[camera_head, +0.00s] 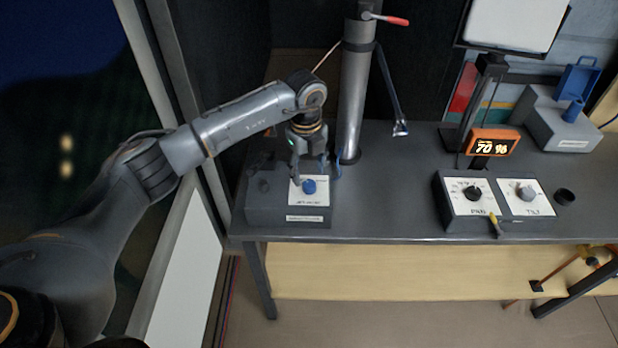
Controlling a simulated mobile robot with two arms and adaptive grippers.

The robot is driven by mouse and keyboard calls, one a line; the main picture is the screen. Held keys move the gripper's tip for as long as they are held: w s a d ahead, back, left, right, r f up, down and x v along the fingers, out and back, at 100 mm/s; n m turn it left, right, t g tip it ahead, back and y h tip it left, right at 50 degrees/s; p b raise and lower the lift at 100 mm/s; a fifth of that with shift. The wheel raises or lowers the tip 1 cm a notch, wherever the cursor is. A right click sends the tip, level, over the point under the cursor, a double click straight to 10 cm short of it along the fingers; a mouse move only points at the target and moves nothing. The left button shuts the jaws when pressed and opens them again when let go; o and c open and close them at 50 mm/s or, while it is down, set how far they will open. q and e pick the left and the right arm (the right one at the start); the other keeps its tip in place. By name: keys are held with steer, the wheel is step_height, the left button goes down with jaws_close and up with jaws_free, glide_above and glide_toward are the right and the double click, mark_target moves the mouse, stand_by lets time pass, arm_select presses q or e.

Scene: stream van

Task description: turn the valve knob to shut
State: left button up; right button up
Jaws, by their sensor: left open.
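A blue round knob (309,187) sits on a white label plate on top of a grey box (264,208) at the left end of the desk. The lettering on the plate is too small to read, so I cannot tell the knob's setting. My left gripper (312,178) points down just above and behind the knob. Its fingers are apart. I cannot tell whether a finger touches the knob. My right gripper does not show.
A grey upright pole (352,105) with a red-handled lever (392,20) stands just behind the gripper. A control box (453,219) with two knobs, an orange display (493,142) and another grey box (556,122) stand to the right. The desk's middle is clear.

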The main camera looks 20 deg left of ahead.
mark_target(308, 184)
arm_select(q)
step_height(308, 184, up, 8)
steer(key=shift+s+a, duration=0.15)
stand_by(0.5)
